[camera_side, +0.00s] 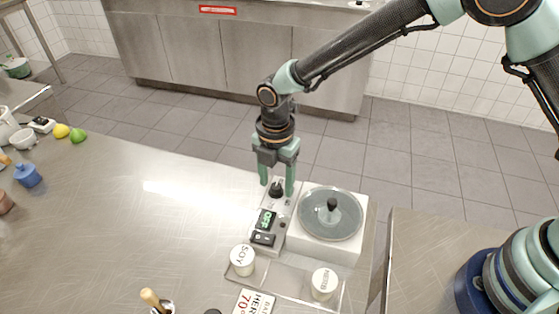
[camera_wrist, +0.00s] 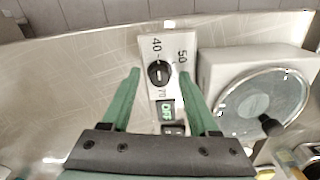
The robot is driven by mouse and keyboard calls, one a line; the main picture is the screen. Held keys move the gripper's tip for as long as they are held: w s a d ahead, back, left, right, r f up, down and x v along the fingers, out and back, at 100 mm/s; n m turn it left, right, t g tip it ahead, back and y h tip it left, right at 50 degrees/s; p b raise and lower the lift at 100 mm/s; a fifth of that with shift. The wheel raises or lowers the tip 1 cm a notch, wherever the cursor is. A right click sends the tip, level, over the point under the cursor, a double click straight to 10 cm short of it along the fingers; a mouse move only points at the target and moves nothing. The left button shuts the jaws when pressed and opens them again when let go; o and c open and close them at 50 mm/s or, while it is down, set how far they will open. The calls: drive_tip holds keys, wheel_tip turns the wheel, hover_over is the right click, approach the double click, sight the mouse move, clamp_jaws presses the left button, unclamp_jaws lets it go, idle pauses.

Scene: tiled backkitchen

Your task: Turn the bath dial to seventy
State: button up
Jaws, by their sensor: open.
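The black bath dial (camera_wrist: 158,73) sits on a pale control panel (camera_wrist: 148,45). In the wrist view I read 40, 50 and 70 around it; the setting its pointer marks is too small to tell. In the side view the dial (camera_side: 276,190) shows between my fingers. My gripper (camera_side: 277,187) points down and is open, one finger on each side of the dial. In the wrist view my gripper (camera_wrist: 159,76) has visible space between each finger and the dial. The green display (camera_side: 266,219) reads OFF, with a black switch (camera_side: 263,238) below it.
The white bath (camera_side: 350,245) with a round glass lid (camera_side: 330,214) stands right beside the panel. A SOY pot (camera_side: 242,261) and another labelled pot (camera_side: 324,285) stand on a tray in front. A card (camera_side: 252,302) shows 70. The counter to the left is largely clear.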

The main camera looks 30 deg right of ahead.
clamp_jaws()
